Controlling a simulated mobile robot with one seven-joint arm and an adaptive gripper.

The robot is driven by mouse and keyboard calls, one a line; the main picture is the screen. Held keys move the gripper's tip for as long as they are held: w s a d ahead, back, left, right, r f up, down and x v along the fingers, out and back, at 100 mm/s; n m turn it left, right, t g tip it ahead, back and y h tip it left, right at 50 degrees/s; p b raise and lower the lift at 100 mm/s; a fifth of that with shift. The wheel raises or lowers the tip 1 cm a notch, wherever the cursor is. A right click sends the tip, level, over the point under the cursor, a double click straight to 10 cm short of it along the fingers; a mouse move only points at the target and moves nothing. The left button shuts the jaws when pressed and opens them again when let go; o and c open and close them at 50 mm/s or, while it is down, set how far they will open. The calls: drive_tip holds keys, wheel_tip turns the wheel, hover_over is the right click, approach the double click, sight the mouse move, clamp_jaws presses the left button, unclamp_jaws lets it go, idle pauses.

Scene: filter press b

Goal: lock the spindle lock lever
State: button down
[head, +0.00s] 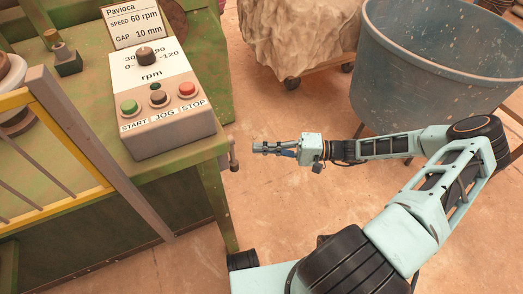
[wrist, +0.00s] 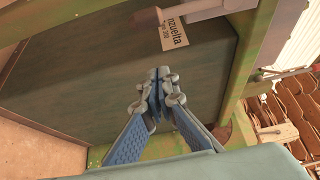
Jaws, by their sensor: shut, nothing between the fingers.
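My gripper (head: 257,147) is shut and empty, held in the air just right of the green machine table's corner. In the wrist view its blue fingers (wrist: 158,85) meet at their tips. A small lever-like part with a brownish end (head: 234,155) hangs at the table's right edge, just left of my fingertips and apart from them. In the wrist view a grey rod with a dark red grip (wrist: 147,22) crosses the top, beyond my fingertips. I cannot tell for certain which part is the spindle lock lever, or its position.
A control box (head: 162,110) with a knob and green, dark and red buttons stands on the green table (head: 214,175). A yellow-framed guard (head: 60,130) is at left. A blue-grey tub (head: 430,70) and a stone block on a wheeled dolly (head: 318,80) stand behind my arm.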

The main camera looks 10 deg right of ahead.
drive_tip(key=b+x, duration=0.2)
drive_tip(key=x, duration=0.6)
drive_tip(key=shift+s+d, duration=0.2)
drive_tip(key=shift+s, duration=0.5)
drive_tip(key=shift+s+d, duration=0.25)
drive_tip(key=shift+s, duration=0.45)
drive_tip(key=shift+s+d, duration=0.2)
drive_tip(key=shift+s, duration=0.5)
drive_tip(key=shift+s, duration=0.1)
drive_tip(key=s+d+r+m+g+h+p, duration=0.1)
drive_tip(key=s+r+m+p, duration=0.3)
drive_tip(key=p, duration=0.6)
drive_tip(key=s+d+r+m+g+h+p, duration=0.2)
drive_tip(key=s+r+m+g+h+p, duration=0.2)
drive_tip(key=s+m+p, duration=0.2)
drive_tip(key=shift+s+d+r+m+g+p, duration=0.3)
drive_tip(key=shift+s+p, duration=0.8)
drive_tip(key=shift+p, duration=1.05)
drive_tip(key=shift+a, duration=0.1)
